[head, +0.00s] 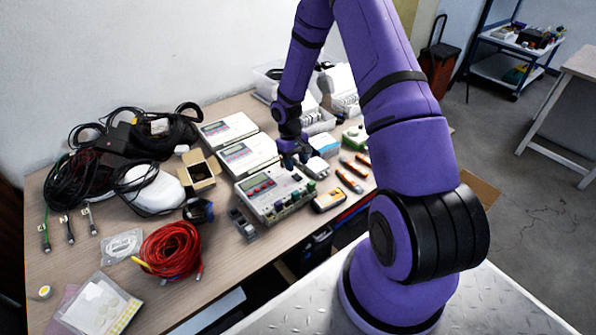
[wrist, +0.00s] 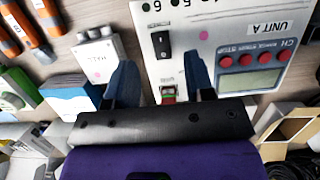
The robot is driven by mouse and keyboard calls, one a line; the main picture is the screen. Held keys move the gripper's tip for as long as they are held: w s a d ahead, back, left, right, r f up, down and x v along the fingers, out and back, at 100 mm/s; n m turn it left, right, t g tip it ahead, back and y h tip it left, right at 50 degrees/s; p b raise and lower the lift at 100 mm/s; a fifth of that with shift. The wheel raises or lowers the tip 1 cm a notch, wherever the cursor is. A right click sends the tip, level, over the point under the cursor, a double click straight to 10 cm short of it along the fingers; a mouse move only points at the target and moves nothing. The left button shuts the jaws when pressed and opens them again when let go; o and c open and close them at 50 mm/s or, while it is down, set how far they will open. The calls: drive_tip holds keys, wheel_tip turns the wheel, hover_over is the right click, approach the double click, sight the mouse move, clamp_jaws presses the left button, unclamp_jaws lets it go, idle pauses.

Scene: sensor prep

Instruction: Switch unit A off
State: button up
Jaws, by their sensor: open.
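A small red and green part (wrist: 168,93) shows between my fingers, partly hidden by my gripper body. My gripper (head: 292,158) is above unit A's panel, jaws apart and empty. In the wrist view its blue fingers (wrist: 161,72) straddle the panel edge; contact cannot be told.
Two similar white units (head: 247,153) stand behind unit A. A small white sensor box (wrist: 98,60) and orange-black tools (head: 349,180) lie to its right in the head view. Black cables (head: 85,180) and a red cable coil (head: 171,249) lie left. A yellow meter (head: 329,200) is close by.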

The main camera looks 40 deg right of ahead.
drive_tip(key=v, duration=0.6)
idle(0.4)
wheel_tip(320, 180, up, 15)
drive_tip(key=t+h, duration=0.1)
drive_tip(key=t, duration=0.1)
hover_over(294, 175)
drive_tip(key=s+a, duration=0.1)
drive_tip(key=a, duration=0.1)
drive_tip(key=s+a+r+t, duration=0.1)
drive_tip(key=s+a+r, duration=0.15)
drive_tip(key=r, duration=0.35)
drive_tip(key=s+a+r+t, duration=0.1)
drive_tip(key=s+a+r, duration=0.15)
drive_tip(key=r, duration=0.45)
drive_tip(key=s+a+r+t, duration=0.1)
drive_tip(key=s+a+r, duration=0.1)
drive_tip(key=s+r, duration=0.2)
drive_tip(key=s+a+r+t, duration=0.1)
drive_tip(key=s+r, duration=0.3)
drive_tip(key=s, duration=0.7)
drive_tip(key=s+a+r+t+y, duration=0.1)
drive_tip(key=s+a+r+t, duration=0.1)
drive_tip(key=s+r, duration=0.2)
drive_tip(key=s, duration=0.3)
drive_tip(key=shift+s+a, duration=0.2)
drive_tip(key=shift+a, duration=0.15)
